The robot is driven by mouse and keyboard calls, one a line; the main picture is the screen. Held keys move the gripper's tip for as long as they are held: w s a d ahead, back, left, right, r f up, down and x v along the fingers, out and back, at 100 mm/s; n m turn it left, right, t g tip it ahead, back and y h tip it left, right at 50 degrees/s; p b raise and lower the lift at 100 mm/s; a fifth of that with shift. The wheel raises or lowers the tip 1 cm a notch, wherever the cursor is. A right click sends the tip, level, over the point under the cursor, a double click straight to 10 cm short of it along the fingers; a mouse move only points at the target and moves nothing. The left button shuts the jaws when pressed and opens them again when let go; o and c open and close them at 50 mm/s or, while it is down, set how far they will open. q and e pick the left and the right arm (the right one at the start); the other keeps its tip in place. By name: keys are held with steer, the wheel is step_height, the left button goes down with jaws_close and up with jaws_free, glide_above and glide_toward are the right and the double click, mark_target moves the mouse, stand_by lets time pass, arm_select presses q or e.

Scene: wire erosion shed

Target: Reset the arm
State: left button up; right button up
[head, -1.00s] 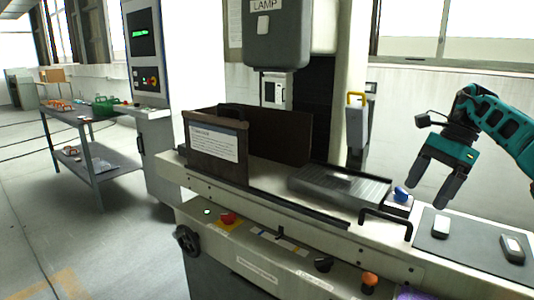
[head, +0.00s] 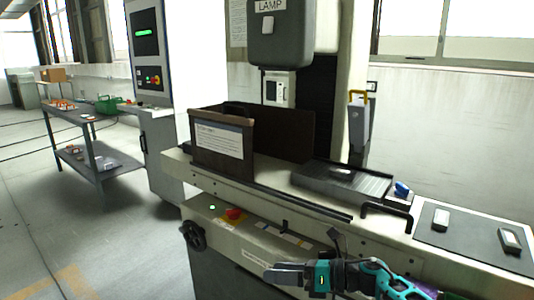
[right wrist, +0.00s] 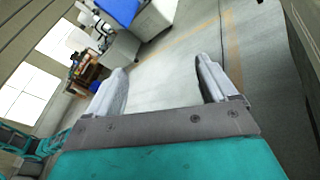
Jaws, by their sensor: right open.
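My right gripper (head: 284,273) is low in front of the machine (head: 230,245), at the bottom of the head view, pointing left. It is beside the front panel and below the worktable, seen edge-on there. In the right wrist view my right gripper (right wrist: 160,72) has its two grey fingers wide apart, with nothing between them but a view of the floor (right wrist: 165,95). My left gripper is in neither view.
The machine bed carries a dark guard with a label (head: 222,142), a ribbed plate (head: 342,182), a black handle (head: 387,215) and a dark mat (head: 470,240) with two small blocks. A shelf table (head: 90,116) stands at left. Floor at left is clear.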

steer(key=s+d+f+n+t+h, duration=0.2)
steer(key=s+d+f+n+h, duration=0.2)
steer(key=s+n, duration=0.4)
steer(key=s+d+f+n+t+h, duration=0.2)
steer(key=s+d+f+n+h, duration=0.3)
steer(key=s+n, duration=0.4)
steer(key=s+d+f+n+t+h, duration=0.3)
steer(key=s+d+f+n+h, duration=0.2)
steer(key=n, duration=0.8)
steer(key=s+f, duration=0.2)
steer(key=s, duration=0.1)
steer(key=shift+s+d, duration=0.2)
steer(key=shift+s, duration=0.1)
